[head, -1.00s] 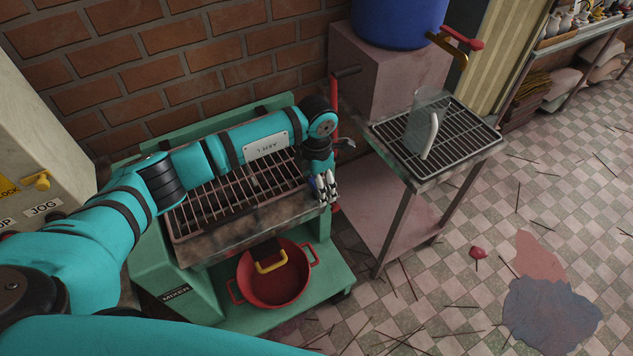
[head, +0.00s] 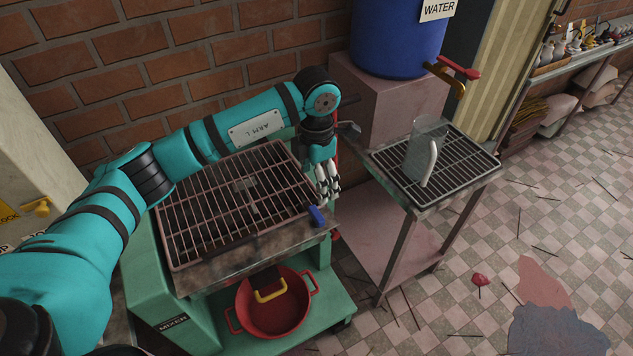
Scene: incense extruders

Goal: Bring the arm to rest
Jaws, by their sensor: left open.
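My left arm (head: 220,130) reaches in from the left, raised over the green mixer. Its gripper (head: 329,190) hangs with its pale fingers pointing down, near the right edge of the mixer's grate. It is open, and I see nothing between its fingers. A small blue piece (head: 317,216) shows just below the fingertips at the grate's right front corner; I cannot tell whether they touch. My right gripper is not in view.
The mixer's barred grate (head: 225,205) lies below my arm, with a red pot (head: 272,305) beneath. At right, a clear jug (head: 425,150) stands on a rack (head: 465,165) near the blue water barrel (head: 398,35). Sticks and stains lie on the tiled floor.

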